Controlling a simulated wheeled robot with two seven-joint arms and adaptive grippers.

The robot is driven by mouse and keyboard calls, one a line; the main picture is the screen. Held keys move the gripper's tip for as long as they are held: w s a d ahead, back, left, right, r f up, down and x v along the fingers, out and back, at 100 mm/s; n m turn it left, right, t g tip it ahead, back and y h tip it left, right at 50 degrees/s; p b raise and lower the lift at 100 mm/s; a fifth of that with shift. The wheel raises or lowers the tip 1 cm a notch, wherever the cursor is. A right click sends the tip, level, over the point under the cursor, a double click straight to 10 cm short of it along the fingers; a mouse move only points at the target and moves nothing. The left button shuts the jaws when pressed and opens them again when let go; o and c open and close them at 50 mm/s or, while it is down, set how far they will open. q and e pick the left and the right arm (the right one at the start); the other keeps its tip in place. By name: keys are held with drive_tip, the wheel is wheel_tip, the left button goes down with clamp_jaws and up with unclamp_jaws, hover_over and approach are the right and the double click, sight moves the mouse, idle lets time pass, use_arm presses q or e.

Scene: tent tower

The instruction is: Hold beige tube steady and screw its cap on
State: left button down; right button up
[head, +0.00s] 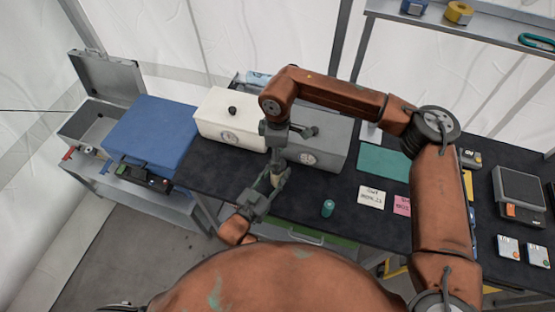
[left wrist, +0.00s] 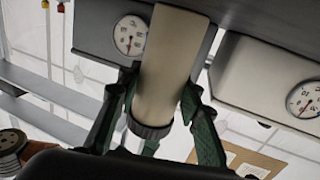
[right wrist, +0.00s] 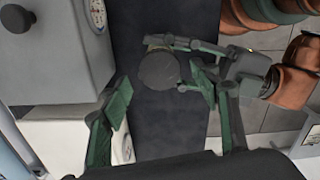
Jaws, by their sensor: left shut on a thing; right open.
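The beige tube (left wrist: 167,65) is in my left gripper (left wrist: 160,105), which is shut on it. A dark ridged cap (left wrist: 149,127) sits at one end of the tube. In the right wrist view the cap shows as a dark round disc (right wrist: 159,71), seen from above, with the left gripper's fingers beside it. My right gripper (right wrist: 160,82) is open and empty, its fingers on either side of the disc and apart from it. Whether the cap is screwed tight cannot be told. In the head view the left gripper (head: 266,188) is just below the right one (head: 277,150); the tube is hard to make out.
A cream box (head: 232,112) and a grey box (head: 320,150), both with gauges, stand behind the grippers. A small teal bottle (head: 328,208) and a white card (head: 371,197) are to the right on the dark tabletop. A blue case (head: 150,130) is at the left.

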wheel_tip(320, 180, up, 2)
drive_tip(key=shift+r, duration=0.1)
drive_tip(key=shift+c, duration=0.4)
